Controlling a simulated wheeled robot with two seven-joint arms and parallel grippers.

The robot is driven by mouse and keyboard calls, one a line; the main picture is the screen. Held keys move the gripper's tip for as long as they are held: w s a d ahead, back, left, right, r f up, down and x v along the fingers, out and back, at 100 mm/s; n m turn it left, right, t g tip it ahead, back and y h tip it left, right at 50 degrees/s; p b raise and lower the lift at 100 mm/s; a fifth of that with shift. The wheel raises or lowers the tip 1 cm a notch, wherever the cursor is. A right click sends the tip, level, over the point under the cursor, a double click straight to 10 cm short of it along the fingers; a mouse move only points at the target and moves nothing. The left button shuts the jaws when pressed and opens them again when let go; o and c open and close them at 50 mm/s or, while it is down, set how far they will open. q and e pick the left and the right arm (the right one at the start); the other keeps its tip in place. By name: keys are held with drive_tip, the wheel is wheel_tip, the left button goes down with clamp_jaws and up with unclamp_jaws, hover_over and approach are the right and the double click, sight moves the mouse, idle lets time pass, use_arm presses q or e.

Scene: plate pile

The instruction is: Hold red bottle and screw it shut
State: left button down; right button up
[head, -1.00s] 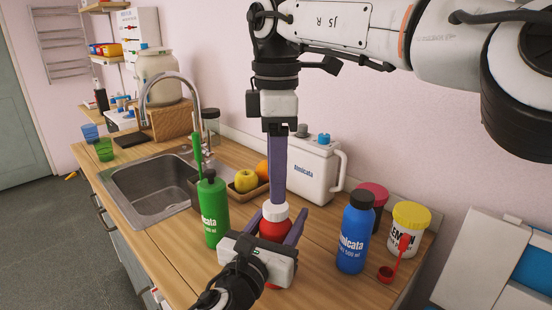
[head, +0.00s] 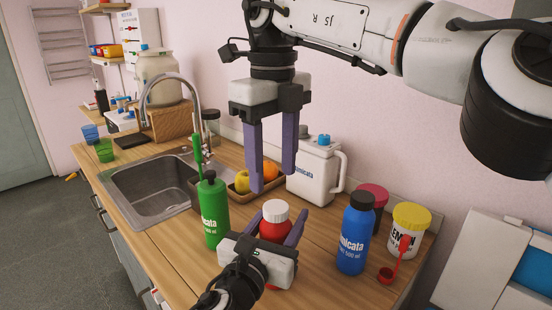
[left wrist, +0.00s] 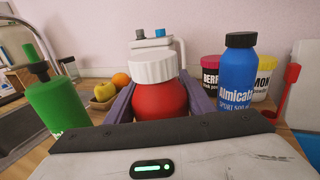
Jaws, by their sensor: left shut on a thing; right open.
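The red bottle (head: 273,231) stands upright on the wooden counter, with a white cap (head: 275,210) on its top. In the left wrist view the red bottle (left wrist: 160,101) sits between my left fingers, and the white cap (left wrist: 152,67) shows whole. I cannot tell how tight the cap is. My left gripper (head: 288,232) is shut on the red bottle's body, from the near side. My right gripper (head: 272,180) is open and empty, fingers pointing down, above the cap and clear of it. The bottle's lower part is hidden by my left gripper.
A green bottle (head: 213,212) stands close to the left, and a blue bottle (head: 354,235) to the right. Behind are a fruit tray (head: 234,194) and a white jug (head: 312,172). A yellow-lidded tub (head: 408,235) and a red scoop (head: 387,273) lie at the right. The sink (head: 150,190) is at the left.

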sight(276, 207)
drive_tip(key=n, duration=0.4)
drive_tip(key=shift+r+n, duration=0.1)
drive_tip(key=shift+n, duration=0.2)
drive_tip(key=n, duration=0.6)
drive_tip(key=shift+w+r+n, duration=0.1)
drive_tip(key=shift+r+n, duration=0.1)
drive_tip(key=shift+n, duration=0.1)
drive_tip(key=n, duration=0.6)
drive_tip(key=shift+d+r, duration=0.1)
drive_tip(key=n, duration=0.5)
drive_tip(key=shift+d+r, duration=0.1)
drive_tip(key=shift+f, duration=4.05)
drive_tip(key=shift+w, duration=0.1)
